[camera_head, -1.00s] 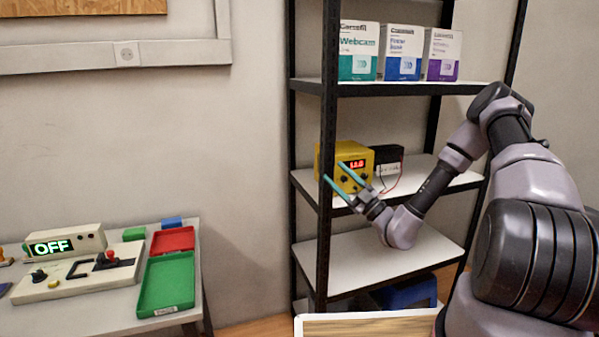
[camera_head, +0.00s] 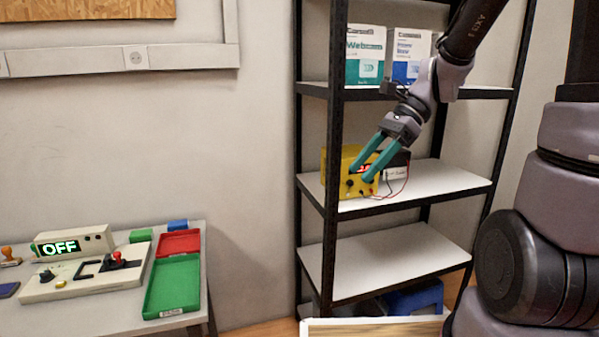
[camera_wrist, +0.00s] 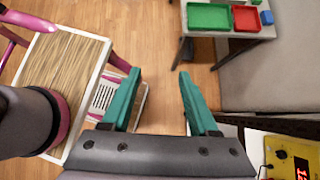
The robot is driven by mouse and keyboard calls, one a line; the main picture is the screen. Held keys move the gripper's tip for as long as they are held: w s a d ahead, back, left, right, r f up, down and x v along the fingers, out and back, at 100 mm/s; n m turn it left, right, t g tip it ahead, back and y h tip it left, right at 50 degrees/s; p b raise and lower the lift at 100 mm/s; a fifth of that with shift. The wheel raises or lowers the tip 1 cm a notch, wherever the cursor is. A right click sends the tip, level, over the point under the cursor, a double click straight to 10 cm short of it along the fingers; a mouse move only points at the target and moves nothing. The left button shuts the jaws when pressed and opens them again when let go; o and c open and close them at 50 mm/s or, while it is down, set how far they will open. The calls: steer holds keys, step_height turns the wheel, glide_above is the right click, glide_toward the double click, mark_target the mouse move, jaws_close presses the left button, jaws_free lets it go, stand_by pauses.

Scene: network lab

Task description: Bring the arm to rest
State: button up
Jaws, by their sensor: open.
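My gripper (camera_head: 368,164) has two teal fingers, spread apart with nothing between them. In the head view it points down and to the left, in front of the yellow power supply (camera_head: 350,186) on the middle shelf, and hides part of its red display. I cannot tell from the head view how far it is from the power supply. In the wrist view the gripper (camera_wrist: 156,85) is over open floor, and the power supply (camera_wrist: 292,155) is off to the lower right. My arm is raised, crossing in front of the upper shelf.
The shelf rack (camera_head: 336,130) holds boxes (camera_head: 365,58) and a black box (camera_head: 396,166) with wires. At left, a table carries an OFF panel (camera_head: 72,246), a green tray (camera_head: 173,287) and a red tray (camera_head: 179,243). A wooden-topped table (camera_wrist: 62,70) stands near me; floor (camera_wrist: 175,60) lies clear between.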

steer(key=s+d+r+n+t+h, duration=0.4)
steer(key=d+r+n+t+h, duration=0.2)
steer(key=d+r+n+t, duration=0.3)
step_height(320, 180, up, 3)
steer(key=d+n, duration=0.2)
steer(key=shift+s+d+f+n, duration=0.15)
steer(key=shift+s+n, duration=0.05)
steer(key=shift+n, duration=0.1)
stand_by(1.1)
